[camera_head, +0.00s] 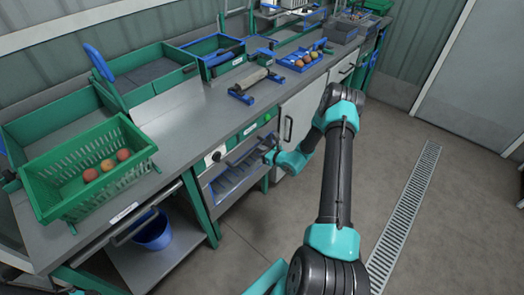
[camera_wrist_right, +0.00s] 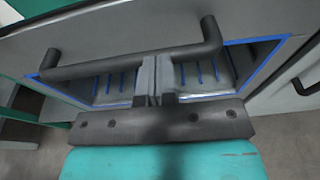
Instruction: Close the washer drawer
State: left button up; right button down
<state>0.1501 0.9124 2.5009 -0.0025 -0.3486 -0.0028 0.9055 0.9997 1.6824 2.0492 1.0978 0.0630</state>
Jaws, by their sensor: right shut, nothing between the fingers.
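The washer drawer (camera_head: 232,182) is the grey, blue-edged unit under the bench, below a panel with a round dial. It stands out from the bench front, and its slotted, blue-lined inside shows. Its dark bar handle (camera_wrist_right: 95,67) crosses the right wrist view, with the blue-lined slotted surface behind it. My right gripper (camera_head: 268,156) is at the drawer's right front. In the wrist view its fingers (camera_wrist_right: 155,68) are shut and empty, overlapping the middle of the handle; whether they touch it I cannot tell. My left gripper is not in view.
A green crate (camera_head: 58,203) with several tomatoes sits at the bench's left end. A blue tray of tomatoes (camera_head: 288,63) stands farther along. A blue bucket (camera_head: 152,232) is on the lower shelf. A cabinet door with a handle (camera_head: 288,127) adjoins the drawer. The floor in front is clear.

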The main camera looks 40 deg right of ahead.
jog(key=v, duration=1.4)
jog(key=shift+a, duration=0.1)
